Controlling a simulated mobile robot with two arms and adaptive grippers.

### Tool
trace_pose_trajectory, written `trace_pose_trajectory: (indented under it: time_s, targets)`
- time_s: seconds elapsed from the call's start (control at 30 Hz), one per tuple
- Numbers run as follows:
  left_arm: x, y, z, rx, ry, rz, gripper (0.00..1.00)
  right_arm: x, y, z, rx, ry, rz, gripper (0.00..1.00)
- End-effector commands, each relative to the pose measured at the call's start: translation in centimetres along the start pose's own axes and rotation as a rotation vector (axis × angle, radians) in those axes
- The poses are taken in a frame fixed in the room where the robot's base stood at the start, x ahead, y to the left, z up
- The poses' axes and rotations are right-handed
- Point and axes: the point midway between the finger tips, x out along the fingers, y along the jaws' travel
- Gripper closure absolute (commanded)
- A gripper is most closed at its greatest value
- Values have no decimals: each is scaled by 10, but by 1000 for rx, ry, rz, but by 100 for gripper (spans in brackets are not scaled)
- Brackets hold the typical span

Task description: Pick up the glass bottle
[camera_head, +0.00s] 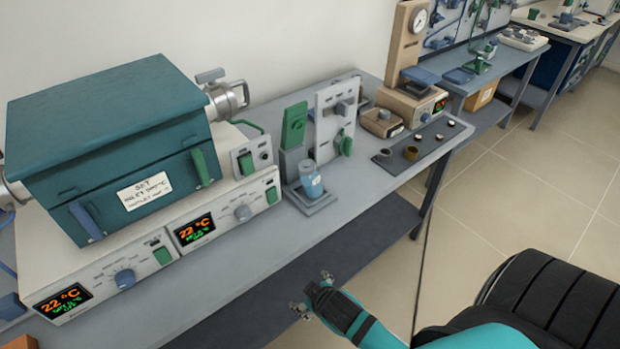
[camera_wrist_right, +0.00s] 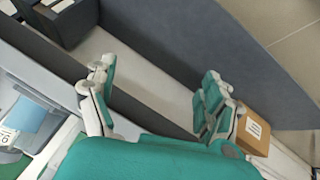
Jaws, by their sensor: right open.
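The glass bottle (camera_head: 311,180) looks like the small blue, light-topped vessel in the head view. It stands upright on a grey stand (camera_head: 318,206) on the bench, right of the furnace. My right gripper (camera_head: 313,292) is open and empty, in front of the bench edge, nearer to me than the bottle and well apart from it. In the right wrist view its two fingers (camera_wrist_right: 155,85) are spread with nothing between them. I cannot identify the bottle for certain in that view. My left gripper is not in view.
A teal muffle furnace (camera_head: 105,130) with control panels fills the bench's left. A green-handled panel (camera_head: 338,110) stands behind the bottle. A dark tray (camera_head: 425,140) with small crucibles lies to the right. The bench front (camera_head: 255,245) is bare. A lower shelf (camera_head: 370,225) runs beneath.

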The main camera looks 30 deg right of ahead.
Motion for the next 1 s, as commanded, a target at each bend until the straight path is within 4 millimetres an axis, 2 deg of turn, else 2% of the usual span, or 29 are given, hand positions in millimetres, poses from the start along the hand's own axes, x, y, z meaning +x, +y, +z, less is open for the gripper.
trace_pose_trajectory:
  time_s: [0.03, 0.1, 0.27, 0.43, 0.5, 0.57, 0.6, 0.67, 0.7, 0.77, 0.8, 0.87, 0.93, 1.0]
  targets:
    - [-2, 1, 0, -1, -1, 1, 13, -20, 12, -22, -1, 39, 23, 16]
    - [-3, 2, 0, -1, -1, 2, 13, -45, 28, -50, -11, 98, 64, 16]
    - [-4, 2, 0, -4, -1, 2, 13, -98, 74, -132, -95, 335, 219, 16]
    - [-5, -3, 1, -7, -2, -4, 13, -154, 108, -232, -303, 693, 428, 16]
    - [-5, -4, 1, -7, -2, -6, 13, -181, 110, -271, -428, 855, 512, 16]
    - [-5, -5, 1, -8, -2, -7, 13, -205, 106, -301, -559, 994, 582, 16]
    - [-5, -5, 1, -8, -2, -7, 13, -222, 99, -320, -665, 1091, 628, 16]
    - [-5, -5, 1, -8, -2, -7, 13, -246, 82, -343, -855, 1235, 691, 16]
    - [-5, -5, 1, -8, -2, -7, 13, -259, 67, -354, -1006, 1326, 728, 16]
    - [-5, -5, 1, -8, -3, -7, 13, -271, 41, -363, -1264, 1444, 765, 16]
    - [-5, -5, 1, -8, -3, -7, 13, -271, 26, -362, -1451, 1501, 775, 16]
    - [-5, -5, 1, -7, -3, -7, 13, -261, 8, -355, -1749, 1542, 762, 16]
    - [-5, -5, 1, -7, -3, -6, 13, -235, 2, -339, -2113, 1513, 702, 16]
    - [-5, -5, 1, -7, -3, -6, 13, -201, 19, -319, -2463, 1393, 590, 16]
